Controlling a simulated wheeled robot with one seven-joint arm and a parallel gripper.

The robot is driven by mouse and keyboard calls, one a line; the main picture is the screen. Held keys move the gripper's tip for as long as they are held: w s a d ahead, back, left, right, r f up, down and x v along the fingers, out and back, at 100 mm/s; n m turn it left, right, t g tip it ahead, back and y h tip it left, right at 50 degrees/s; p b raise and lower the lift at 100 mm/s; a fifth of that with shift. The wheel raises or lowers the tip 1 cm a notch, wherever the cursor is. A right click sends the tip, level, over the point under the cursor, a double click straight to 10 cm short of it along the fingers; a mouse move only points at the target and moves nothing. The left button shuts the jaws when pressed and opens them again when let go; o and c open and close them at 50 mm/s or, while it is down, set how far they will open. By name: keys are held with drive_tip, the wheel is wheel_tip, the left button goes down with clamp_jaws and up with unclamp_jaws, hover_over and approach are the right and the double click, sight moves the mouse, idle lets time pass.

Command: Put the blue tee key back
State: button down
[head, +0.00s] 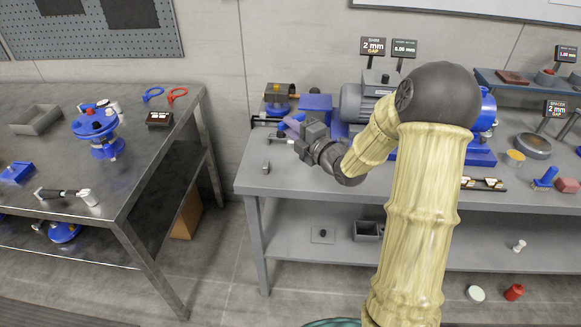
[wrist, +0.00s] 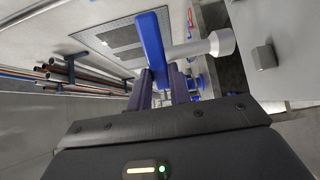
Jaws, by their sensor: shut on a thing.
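The blue tee key's handle (wrist: 151,48) is a long blue bar, held between the dark fingers of my gripper (wrist: 160,78) in the wrist view. Its pale grey shaft (wrist: 188,49) runs right from the bar to a wider round end (wrist: 221,43). In the head view my gripper (head: 286,130) is at the left end of the grey bench (head: 310,185), near the motor unit. The key is small there and partly hidden by the gripper. I cannot tell from this view how high it is above the bench.
A grey motor (head: 360,103) on a blue base stands behind my arm. A small grey block (head: 266,167) sits near the bench's left edge. A metal table (head: 105,200) with a blue valve (head: 100,125) stands left, across a floor gap. Signs stand behind the motor.

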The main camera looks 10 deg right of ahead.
drive_tip(key=shift+s+r, duration=0.1)
drive_tip(key=shift+f, duration=2.95)
drive_tip(key=shift+f, duration=2.1)
drive_tip(key=shift+f, duration=0.2)
drive_tip(key=c, duration=1.3)
unclamp_jaws()
drive_tip(key=shift+r, duration=0.2)
